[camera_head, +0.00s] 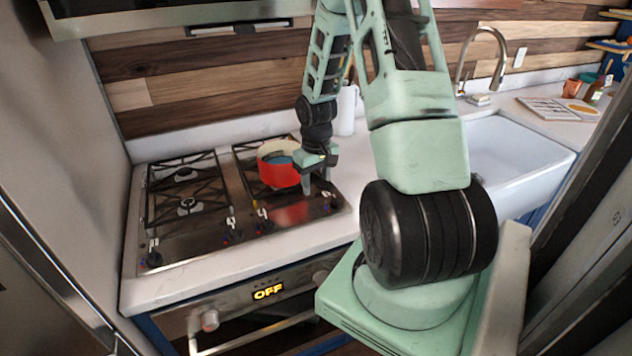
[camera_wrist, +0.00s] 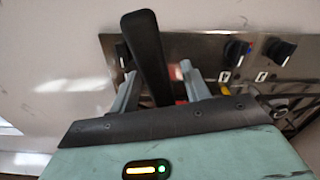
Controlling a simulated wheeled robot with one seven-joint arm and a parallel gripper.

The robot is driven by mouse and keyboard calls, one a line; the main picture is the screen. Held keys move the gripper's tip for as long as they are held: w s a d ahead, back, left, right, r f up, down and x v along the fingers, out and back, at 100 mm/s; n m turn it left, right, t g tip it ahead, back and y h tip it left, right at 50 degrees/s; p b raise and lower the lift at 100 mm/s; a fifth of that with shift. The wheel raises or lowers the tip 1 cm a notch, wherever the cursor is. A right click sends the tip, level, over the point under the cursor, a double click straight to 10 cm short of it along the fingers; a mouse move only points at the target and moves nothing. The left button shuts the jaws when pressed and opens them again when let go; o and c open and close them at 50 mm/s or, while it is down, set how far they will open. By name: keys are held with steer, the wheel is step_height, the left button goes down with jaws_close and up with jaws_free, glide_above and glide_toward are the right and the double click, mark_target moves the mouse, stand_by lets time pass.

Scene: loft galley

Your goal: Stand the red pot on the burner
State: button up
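The red pot (camera_head: 279,174), with a pale inside wall and something blue in it, is over the right-hand part of the cooktop and looks upright. I cannot tell whether its base rests fully on the grate (camera_head: 247,152), as it hides what is under it. My gripper (camera_head: 318,184) is at the pot's right side, pointing down. In the wrist view the pot's black handle (camera_wrist: 148,52) runs between the two fingers of my gripper (camera_wrist: 158,80). The fingers are apart, with narrow gaps visible beside the handle. The pot's body is mostly hidden there.
A left burner (camera_head: 188,204) under its black grate is bare. Control knobs (camera_head: 152,258) line the cooktop's front edge. A white canister (camera_head: 346,110) stands behind my arm. The white sink (camera_head: 515,150) is at right, with white counter (camera_head: 340,240) in front of the cooktop.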

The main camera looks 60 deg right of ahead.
steer(key=shift+s, duration=0.1)
step_height(320, 180, up, 17)
steer(key=b, duration=0.2)
steer(key=shift+r+b, duration=0.2)
steer(key=shift+b, duration=0.2)
steer(key=w+a+f+n+b, duration=0.1)
steer(key=a+f+n, duration=0.15)
steer(key=a, duration=1.05)
steer(key=w+a+f+n+b, duration=0.1)
steer(key=a+n+b, duration=0.15)
steer(key=a, duration=1.05)
steer(key=s+a+f+n, duration=0.2)
steer(key=s+a+n, duration=0.1)
steer(key=s+a, duration=0.5)
steer(key=s+a+f+n+b, duration=0.1)
steer(key=s+a+f+n, duration=0.1)
steer(key=s+a, duration=0.6)
steer(key=shift+s+a+f+n+y, duration=0.3)
steer(key=shift+s+a+n, duration=0.05)
steer(key=shift+a+n, duration=0.55)
